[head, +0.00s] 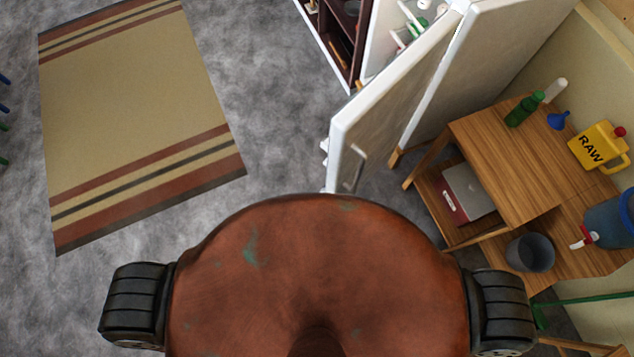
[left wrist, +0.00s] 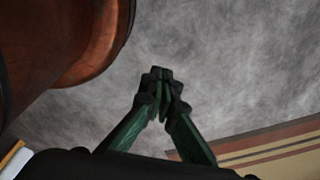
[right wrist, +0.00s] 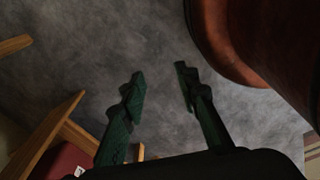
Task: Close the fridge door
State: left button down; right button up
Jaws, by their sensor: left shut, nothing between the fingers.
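The white fridge door (head: 390,105) stands open at the upper middle of the head view, jutting toward me, its grey handle (head: 356,166) near the closest end. White racks with bottles (head: 421,22) show just left of the door's far part. A second tall white panel (head: 490,60) stands to its right; I cannot tell which part of the fridge it is. My left gripper (left wrist: 160,73) is shut and empty above the grey floor. My right gripper (right wrist: 160,75) is open and empty, its fingers apart over the floor. Neither gripper shows in the head view, and neither touches the door.
A wooden table (head: 500,165) at the right holds a green bottle (head: 524,110), a yellow jug (head: 598,147) and a blue container (head: 612,220). A grey bin (head: 530,252) is close by.

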aim_at(376, 119)
jog(key=u, duration=0.9)
jog(key=k, duration=1.25)
jog(key=z, duration=1.75)
